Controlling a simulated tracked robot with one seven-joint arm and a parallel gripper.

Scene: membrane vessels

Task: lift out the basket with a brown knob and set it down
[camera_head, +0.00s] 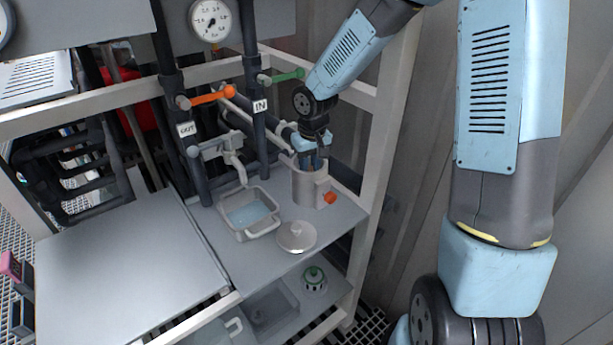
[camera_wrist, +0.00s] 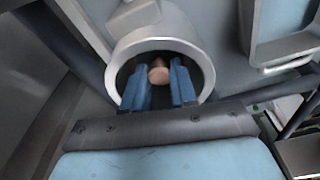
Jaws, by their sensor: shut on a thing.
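The grey cylindrical vessel (camera_head: 308,190) stands open on the bench, with a red-orange knob low on its side. My gripper (camera_head: 313,163) points down into its mouth. In the wrist view, the vessel's round rim (camera_wrist: 203,62) surrounds my two blue fingers. The brown knob (camera_wrist: 158,74) shows between the fingers, inside the mouth, and my gripper is shut on it. The basket body under the knob is hidden in the dark vessel.
A round lid (camera_head: 296,237) lies in front of the vessel. A square tray with water (camera_head: 243,231) stands to its left, under a tap (camera_head: 222,148). The left bench top (camera_head: 125,265) is clear. A green-topped item (camera_head: 314,279) sits on the lower shelf.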

